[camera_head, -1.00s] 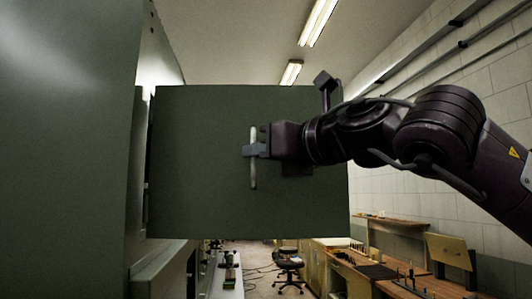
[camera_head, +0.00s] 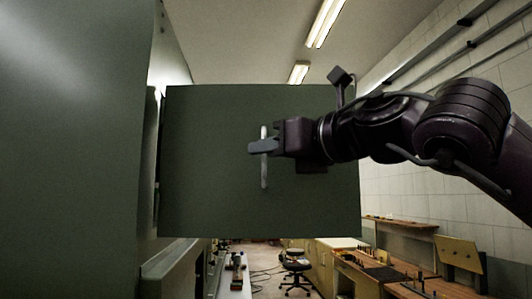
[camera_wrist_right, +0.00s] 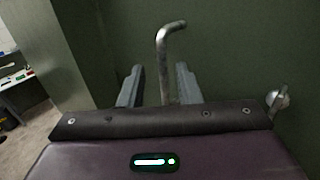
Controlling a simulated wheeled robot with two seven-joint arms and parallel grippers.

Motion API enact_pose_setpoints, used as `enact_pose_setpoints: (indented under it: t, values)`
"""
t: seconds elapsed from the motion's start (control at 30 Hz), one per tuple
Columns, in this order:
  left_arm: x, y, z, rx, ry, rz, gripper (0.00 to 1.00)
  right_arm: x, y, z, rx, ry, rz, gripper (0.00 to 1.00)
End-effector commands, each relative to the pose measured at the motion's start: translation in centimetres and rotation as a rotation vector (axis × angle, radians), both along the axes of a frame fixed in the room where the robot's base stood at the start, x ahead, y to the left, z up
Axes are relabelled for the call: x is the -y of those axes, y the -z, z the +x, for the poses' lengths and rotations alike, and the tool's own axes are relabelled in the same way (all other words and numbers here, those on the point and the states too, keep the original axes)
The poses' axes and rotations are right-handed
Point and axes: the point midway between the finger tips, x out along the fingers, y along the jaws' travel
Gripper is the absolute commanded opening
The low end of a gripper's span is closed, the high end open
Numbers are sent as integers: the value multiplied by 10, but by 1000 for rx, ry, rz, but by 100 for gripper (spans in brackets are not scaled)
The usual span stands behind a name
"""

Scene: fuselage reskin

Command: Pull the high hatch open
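The high hatch (camera_head: 215,200) is a flat dark green panel. It stands swung out from the green fuselage wall (camera_head: 75,150), with its hinge edge at the left. Its handle (camera_head: 264,177) is an upright grey metal bar near the middle of the panel. In the wrist view the bar (camera_wrist_right: 171,50) has a bent top and rises between my fingers. My right gripper (camera_head: 263,147) is at the bar, and its fingers (camera_wrist_right: 158,86) are apart on both sides of it, with a visible gap on the left. My left gripper is not in view.
A small metal fitting (camera_wrist_right: 277,98) sticks out from the panel at the right in the wrist view. Below and beyond the hatch are a stool (camera_head: 296,266), wooden workbenches (camera_head: 385,270) along the right wall and open floor between.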

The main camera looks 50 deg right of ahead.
Motion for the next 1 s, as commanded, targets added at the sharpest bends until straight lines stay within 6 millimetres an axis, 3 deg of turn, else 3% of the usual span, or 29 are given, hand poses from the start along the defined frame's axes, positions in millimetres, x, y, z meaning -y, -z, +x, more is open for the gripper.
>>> enact_pose_setpoints:
  t: [0.2, 0.4, 1.0]
  values:
    - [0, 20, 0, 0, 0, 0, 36, -3, 3, -39, 5, -1, -2, 31]
    - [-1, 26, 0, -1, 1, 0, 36, -5, 1, -59, 1, -2, -3, 31]
    - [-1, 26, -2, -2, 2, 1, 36, -5, 1, -62, -1, -3, -2, 31]
